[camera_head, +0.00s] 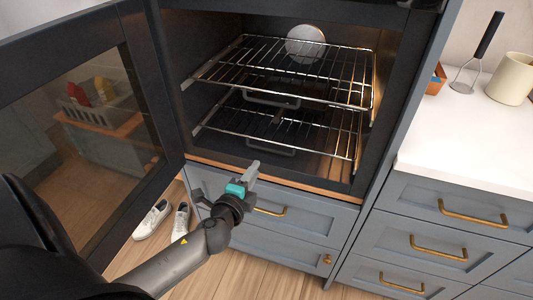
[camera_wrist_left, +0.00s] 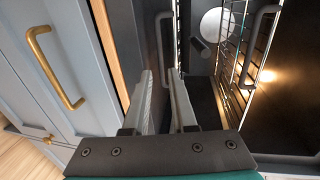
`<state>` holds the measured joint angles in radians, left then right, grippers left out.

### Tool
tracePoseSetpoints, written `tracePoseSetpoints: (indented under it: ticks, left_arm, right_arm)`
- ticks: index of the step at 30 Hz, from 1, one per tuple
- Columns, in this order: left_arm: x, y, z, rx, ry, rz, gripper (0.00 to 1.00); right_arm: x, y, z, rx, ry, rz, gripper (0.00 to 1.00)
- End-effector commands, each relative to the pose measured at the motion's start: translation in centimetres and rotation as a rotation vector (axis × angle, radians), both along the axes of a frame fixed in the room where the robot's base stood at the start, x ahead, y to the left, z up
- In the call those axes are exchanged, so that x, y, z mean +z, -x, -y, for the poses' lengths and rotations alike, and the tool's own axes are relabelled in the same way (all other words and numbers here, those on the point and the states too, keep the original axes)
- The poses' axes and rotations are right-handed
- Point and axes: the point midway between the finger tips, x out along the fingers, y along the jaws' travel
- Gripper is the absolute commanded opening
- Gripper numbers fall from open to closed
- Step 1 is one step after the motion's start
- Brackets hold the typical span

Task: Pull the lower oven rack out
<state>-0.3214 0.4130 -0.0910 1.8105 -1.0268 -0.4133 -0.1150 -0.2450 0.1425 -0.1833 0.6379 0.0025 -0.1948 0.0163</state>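The lower oven rack (camera_head: 310,136) is a wire shelf inside the open oven, below the upper rack (camera_head: 325,72). Its dark handle (camera_head: 270,149) hangs at its front edge. In the left wrist view the lower handle (camera_wrist_left: 165,38) lies just beyond the fingertips, roughly in line with the gap between them. My left gripper (camera_head: 246,172) is in front of the oven, just below and short of that handle. In the left wrist view its fingers (camera_wrist_left: 160,74) are apart with nothing between them. The right gripper is not in view.
The oven door (camera_head: 150,85) stands open at the left. Blue drawers with brass handles (camera_head: 270,210) are under the oven and at the right. The upper rack's handle (camera_head: 270,99) is above the lower one. White shoes (camera_head: 153,218) lie on the floor.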

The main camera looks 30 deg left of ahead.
Motion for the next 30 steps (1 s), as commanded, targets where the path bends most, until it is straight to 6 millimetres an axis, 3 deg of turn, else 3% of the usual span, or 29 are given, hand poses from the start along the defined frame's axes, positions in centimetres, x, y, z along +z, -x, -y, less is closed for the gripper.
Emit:
tracePoseSetpoints:
  ticks: [6, 8, 18, 30]
  left_arm:
    - [-0.6, -3.4, -0.9, 0.001, -0.001, 0.002, 0.25]
    - [-0.9, -4.2, -1.0, 0.000, 0.000, 0.002, 0.25]
    - [-1.9, -8.6, -2.1, 0.000, 0.000, 0.000, 0.25]
    - [-2.1, -10.1, -2.5, 0.000, 0.001, -0.002, 0.25]
  right_arm:
    - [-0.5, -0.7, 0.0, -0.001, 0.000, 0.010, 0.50]
    - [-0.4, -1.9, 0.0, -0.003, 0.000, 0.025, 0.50]
    - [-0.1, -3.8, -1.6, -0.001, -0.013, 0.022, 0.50]
    - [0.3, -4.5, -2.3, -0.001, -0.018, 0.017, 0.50]
